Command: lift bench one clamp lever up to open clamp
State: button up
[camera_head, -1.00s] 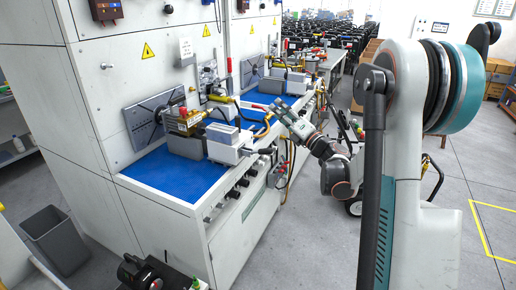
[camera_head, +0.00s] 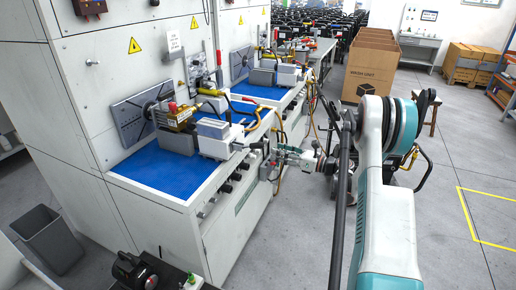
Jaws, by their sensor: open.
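The near bench (camera_head: 158,185) has a blue top and carries a clamp fixture with a brass-coloured block (camera_head: 178,116) against a grey square plate (camera_head: 133,125). A small red handle (camera_head: 172,106) stands up on the fixture; I cannot tell whether it is the clamp lever. A pale grey block (camera_head: 216,138) sits on the bench's right edge, with dark fittings at its front. My gripper (camera_head: 273,160) is open and small in view, just right of the bench's front side and below the block's level. It appears apart from the fixture and holds nothing visible.
Yellow and black hoses (camera_head: 262,118) loop between the near bench and a similar second bench (camera_head: 262,92) behind. Knobs line the bench front. A large cardboard box (camera_head: 371,66) stands at the back right. Open grey floor lies to the right.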

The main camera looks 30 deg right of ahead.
aim_at(258, 146)
jog(key=b+x, duration=0.2)
jog(key=x, duration=0.8)
jog(key=shift+a, duration=0.1)
grip_shut()
